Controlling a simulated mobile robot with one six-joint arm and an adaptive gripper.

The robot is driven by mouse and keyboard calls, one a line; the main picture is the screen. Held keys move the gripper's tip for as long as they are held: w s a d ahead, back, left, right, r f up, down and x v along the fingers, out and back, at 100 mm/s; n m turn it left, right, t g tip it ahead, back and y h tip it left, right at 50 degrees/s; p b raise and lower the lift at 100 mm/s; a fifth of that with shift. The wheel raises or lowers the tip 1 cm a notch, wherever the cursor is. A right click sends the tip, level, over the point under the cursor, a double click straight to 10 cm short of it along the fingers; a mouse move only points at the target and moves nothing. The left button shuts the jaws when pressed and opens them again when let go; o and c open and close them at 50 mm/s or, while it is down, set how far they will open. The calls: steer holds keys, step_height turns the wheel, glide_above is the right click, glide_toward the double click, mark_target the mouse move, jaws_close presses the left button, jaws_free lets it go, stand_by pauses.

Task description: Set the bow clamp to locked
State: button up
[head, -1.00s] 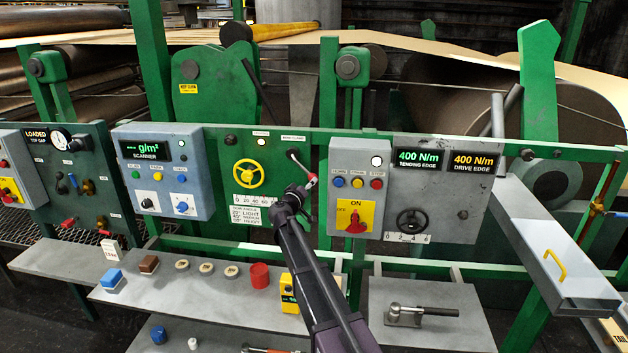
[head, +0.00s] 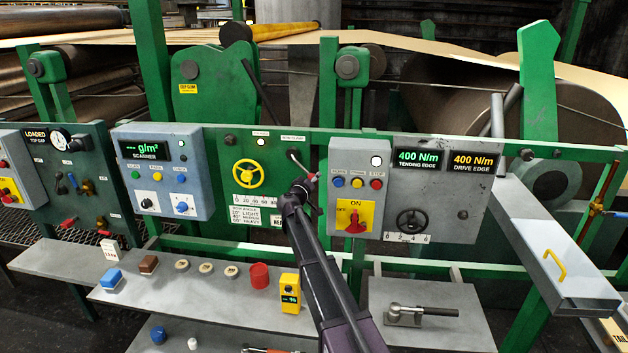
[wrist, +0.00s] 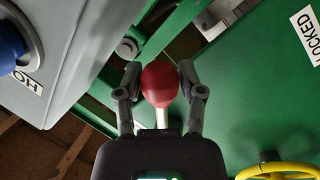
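The bow clamp is a lever with a red knob (head: 313,177). It comes out of the green panel below a small label (head: 292,138) and slants down to the right in the head view. My gripper (head: 308,184) is at the knob. In the wrist view the red knob (wrist: 160,84) sits between my two fingers (wrist: 160,75), which lean in against its sides. A white plate reading LOCKED (wrist: 306,34) is at the upper right of the wrist view. The lever's base is partly hidden by my gripper and the knob.
A yellow handwheel (head: 249,174) is left of the lever. A grey control box (head: 357,187) with buttons and a red switch is close on the right. A shelf (head: 130,295) below holds several small objects. A drawer-like grey tray (head: 540,250) juts out at right.

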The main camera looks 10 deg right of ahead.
jaws_close()
steer(key=shift+d, duration=0.15)
